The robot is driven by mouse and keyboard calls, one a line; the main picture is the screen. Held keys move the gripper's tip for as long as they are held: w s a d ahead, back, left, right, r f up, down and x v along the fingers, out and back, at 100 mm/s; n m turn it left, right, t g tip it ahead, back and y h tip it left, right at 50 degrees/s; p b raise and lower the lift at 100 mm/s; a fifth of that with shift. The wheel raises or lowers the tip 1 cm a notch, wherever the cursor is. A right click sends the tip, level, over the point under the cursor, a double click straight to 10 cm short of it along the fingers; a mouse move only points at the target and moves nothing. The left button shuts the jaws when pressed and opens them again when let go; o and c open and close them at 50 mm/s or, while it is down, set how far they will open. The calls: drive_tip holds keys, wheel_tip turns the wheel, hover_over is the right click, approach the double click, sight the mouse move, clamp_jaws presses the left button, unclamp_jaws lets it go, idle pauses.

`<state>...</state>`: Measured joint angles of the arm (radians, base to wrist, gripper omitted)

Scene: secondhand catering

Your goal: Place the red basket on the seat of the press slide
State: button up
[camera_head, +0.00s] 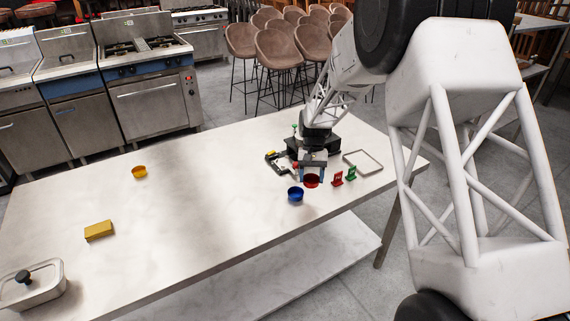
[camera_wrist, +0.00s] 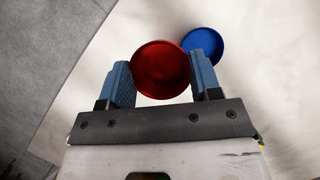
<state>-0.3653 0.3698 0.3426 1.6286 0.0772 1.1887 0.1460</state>
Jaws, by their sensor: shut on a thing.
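The red basket (camera_head: 312,182) is a small round cup between the blue fingers of my gripper (camera_head: 312,174), near the table's right part. In the wrist view the red basket (camera_wrist: 160,69) shows its round open top, and my gripper (camera_wrist: 163,75) has a finger on each side of it. The gripper is shut on it. Whether the basket is clear of the table is hard to tell. A black and grey device with a yellow part (camera_head: 279,163), which looks like the press slide, lies just left of my gripper. Its seat cannot be made out, and my arm hides part of that area.
A blue basket (camera_head: 295,195) stands close beside the red one. Small red (camera_head: 337,179) and green (camera_head: 351,174) pieces and a thin-rimmed tray (camera_head: 377,168) are to the right. An orange basket (camera_head: 139,172), yellow block (camera_head: 99,230) and lidded metal container (camera_head: 42,290) are left. The table middle is clear.

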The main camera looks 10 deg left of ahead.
drive_tip(key=w+a+r+n+t+h, duration=0.1)
drive_tip(key=w+a+n+t, duration=0.3)
drive_tip(key=n, duration=0.8)
drive_tip(key=w+a+r+n+t+h, duration=0.1)
drive_tip(key=w+a+r+n+t, duration=0.2)
drive_tip(key=w+a+n, duration=0.6)
drive_tip(key=shift+w+a+r+n+t, duration=0.35)
drive_tip(key=shift+w+r+n, duration=0.35)
drive_tip(key=shift+w+n, duration=0.95)
drive_tip(key=shift+s+d+f+n, duration=0.1)
drive_tip(key=shift+s+n, duration=0.25)
drive_tip(key=shift+s, duration=0.05)
hover_over(287, 162)
drive_tip(key=shift+s+a+f, duration=0.15)
drive_tip(key=shift+f, duration=0.65)
drive_tip(key=shift+s+a+f, duration=0.1)
drive_tip(key=shift+a+f, duration=0.05)
drive_tip(key=shift+f, duration=0.7)
drive_tip(key=shift+s+a+f, duration=0.15)
drive_tip(key=shift+f, duration=0.65)
drive_tip(key=shift+f, duration=0.1)
drive_tip(key=shift+f, duration=2.4)
drive_tip(key=shift+f, duration=0.1)
